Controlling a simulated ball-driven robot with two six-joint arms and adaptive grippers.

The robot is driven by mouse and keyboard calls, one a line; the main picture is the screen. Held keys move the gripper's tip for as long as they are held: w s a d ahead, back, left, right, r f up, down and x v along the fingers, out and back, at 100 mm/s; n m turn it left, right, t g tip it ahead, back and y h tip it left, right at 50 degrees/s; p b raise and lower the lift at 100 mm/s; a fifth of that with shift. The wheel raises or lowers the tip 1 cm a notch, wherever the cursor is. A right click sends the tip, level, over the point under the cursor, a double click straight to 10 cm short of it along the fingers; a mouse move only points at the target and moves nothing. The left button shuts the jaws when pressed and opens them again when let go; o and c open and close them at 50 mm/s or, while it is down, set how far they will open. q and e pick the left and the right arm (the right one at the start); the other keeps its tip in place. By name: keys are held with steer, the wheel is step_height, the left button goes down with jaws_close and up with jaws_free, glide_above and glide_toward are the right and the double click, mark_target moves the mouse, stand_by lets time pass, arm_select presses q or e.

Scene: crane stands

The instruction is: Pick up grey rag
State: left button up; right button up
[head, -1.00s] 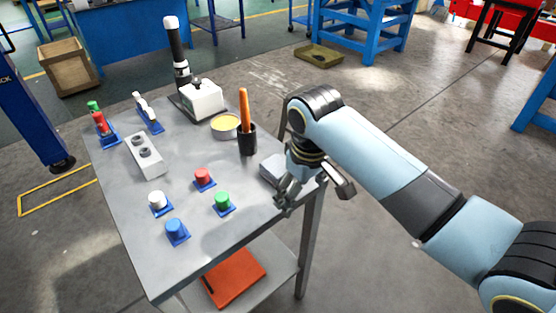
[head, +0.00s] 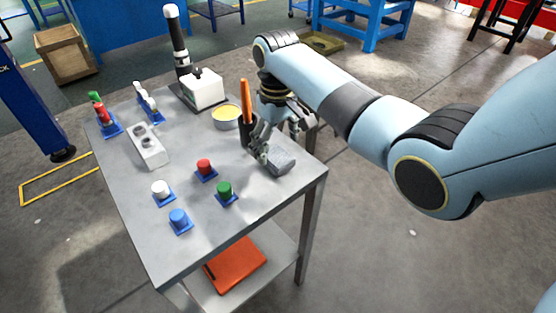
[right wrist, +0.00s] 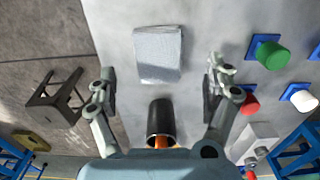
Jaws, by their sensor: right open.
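The grey rag (head: 281,163) lies folded on the table top near its right edge. In the right wrist view the rag (right wrist: 158,55) is a light grey folded rectangle, fully visible, ahead of and between the lines of the fingers. My right gripper (head: 277,140) is open and empty, just behind the rag in the head view, with one finger beside the rag's left side. In the right wrist view the open fingers (right wrist: 161,82) are spread wider than the rag. Whether a finger touches it cannot be told. My left gripper is not in view.
A black cup (right wrist: 160,120) with an orange-handled tool (head: 245,98) stands close to the right gripper. A yellow-topped tin (head: 226,117) is behind it. Red (head: 204,167) and green (head: 225,189) knobs on blue bases stand left of the rag. The table's right edge is near.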

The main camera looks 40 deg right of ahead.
mark_target(278, 155)
step_height(278, 155, down, 4)
steer(key=shift+d+f, duration=0.1)
steer(key=shift+f, duration=0.15)
steer(key=shift+c, duration=0.4)
steer(key=c, duration=1.2)
steer(key=shift+r, duration=0.5)
steer(key=r, duration=0.3)
steer(key=shift+s+a+r, duration=0.3)
steer(key=shift+a+r, duration=0.05)
steer(key=shift+a, duration=0.05)
steer(key=s+a+r, duration=0.4)
steer(key=a, duration=0.1)
steer(key=s+a+r+p, duration=0.1)
steer(key=s+a+r, duration=0.1)
steer(key=s+a, duration=0.1)
steer(key=shift+r, duration=0.2)
